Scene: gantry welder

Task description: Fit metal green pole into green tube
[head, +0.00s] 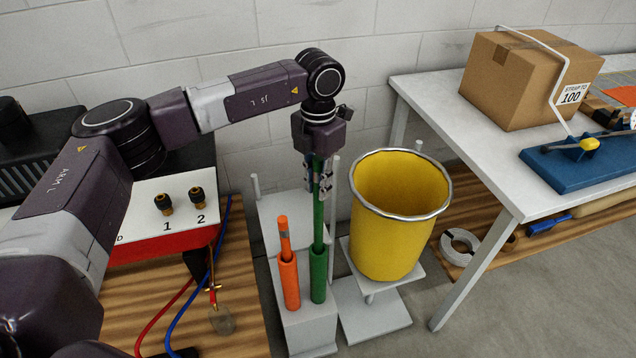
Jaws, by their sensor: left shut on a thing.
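My left gripper (319,178) points straight down and is shut on the thin metal green pole (318,218), near its upper part. The pole stands upright directly over the green tube (318,276). Its lower end meets the tube's mouth in the picture; how deep it sits inside, if at all, I cannot tell. The green tube stands upright on a light grey stand (310,328). Beside it on the left stands an orange tube (289,282) with an orange pole (284,236) sticking out of its top. My right gripper is out of view.
A yellow bin (395,225) stands close on the right. Further right is a white table (455,135) with a cardboard box (530,80) and a blue tool (575,163). On the left, a wooden surface (225,335) carries a red-and-white box (165,245) and hoses.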

